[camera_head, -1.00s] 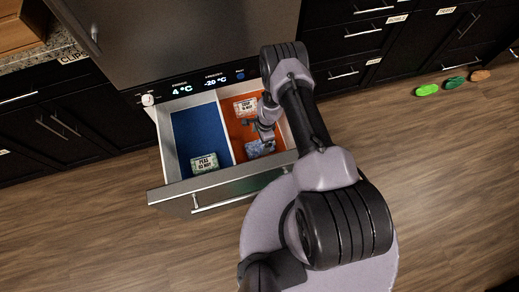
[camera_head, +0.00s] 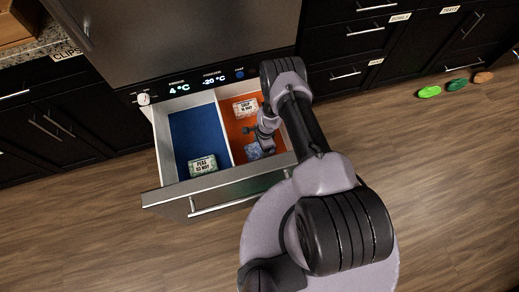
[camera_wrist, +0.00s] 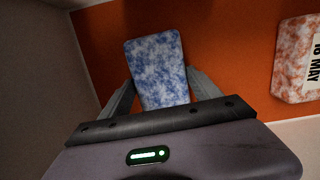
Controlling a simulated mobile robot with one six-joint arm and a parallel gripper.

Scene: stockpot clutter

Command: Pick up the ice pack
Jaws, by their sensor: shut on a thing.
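The ice pack (camera_wrist: 158,68) is a blue-and-white mottled slab with rounded corners. It is in the orange compartment (camera_head: 238,128) of the open drawer, and in the head view its visible part (camera_head: 254,151) is near the compartment's front. My gripper (camera_wrist: 160,90) has one finger on each side of the pack and is shut on it in the wrist view. In the head view my gripper (camera_head: 260,145) reaches down into this compartment and hides part of the pack. I cannot tell whether the pack is clear of the compartment floor.
An orange-and-white packet (camera_head: 245,108), labelled with a May date, lies at the back of the orange compartment. A white divider and the drawer walls stand close by.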

